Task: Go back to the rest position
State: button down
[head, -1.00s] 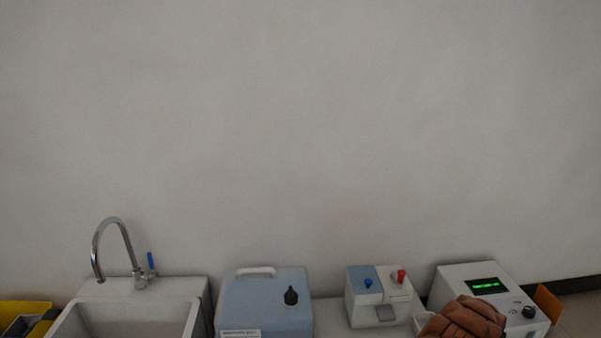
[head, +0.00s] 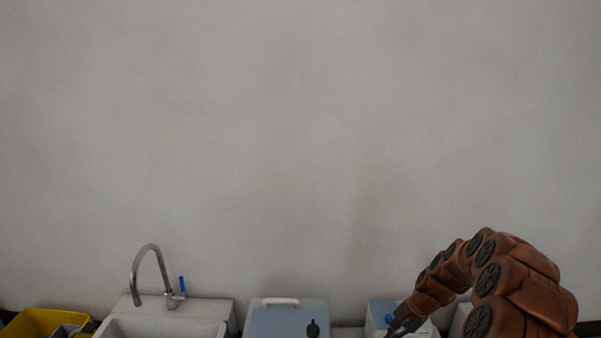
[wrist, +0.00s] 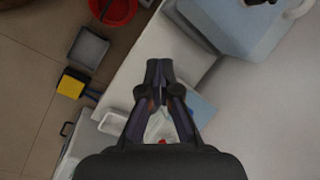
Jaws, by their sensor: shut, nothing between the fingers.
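My gripper (head: 404,322) is at the lower right of the head view, at the end of my raised, curved copper-brown arm. It is in front of the small white device with a blue top (head: 381,308) and partly hides it. In the wrist view my gripper (wrist: 159,68) points away over the bench edge, its dark fingertips together with nothing between them. No held object shows.
A blue container (head: 282,318) stands left of the device, and a sink with a tap (head: 172,297) further left. A yellow bin (head: 40,322) is at the far left. The wrist view shows a red bucket (wrist: 122,12) and a grey tray (wrist: 88,48) on the floor.

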jog(key=s+a+r+n+g+p, duration=0.1)
jog(key=s+a+r+n+p, duration=0.25)
jog(key=r, duration=0.55)
jog(key=s+a+r+n+h+p, duration=0.1)
jog(key=s+a+r+p, duration=0.25)
jog(key=s+r, duration=0.5)
jog(key=s+a+r+n+g+p, duration=0.1)
jog(key=s+a+r+n+p, duration=0.2)
jog(key=r, duration=0.7)
jog(key=s+d+r+n+h+p, duration=0.1)
jog(key=s+r+p, duration=0.4)
jog(key=s+r, duration=0.3)
jog(key=s+d+r+n+h+p, duration=0.1)
jog(key=s+r+p, duration=0.3)
jog(key=s, duration=1.3)
notch_tip(320, 180, up, 4)
jog(key=shift+s+d+r+h+p, duration=0.25)
jog(key=shift+d+h+p, duration=0.15)
jog(key=shift+h, duration=0.4)
jog(key=shift+a+f+n, duration=0.1)
jog(key=shift+a+n, duration=0.05)
jog(key=shift+n, duration=0.2)
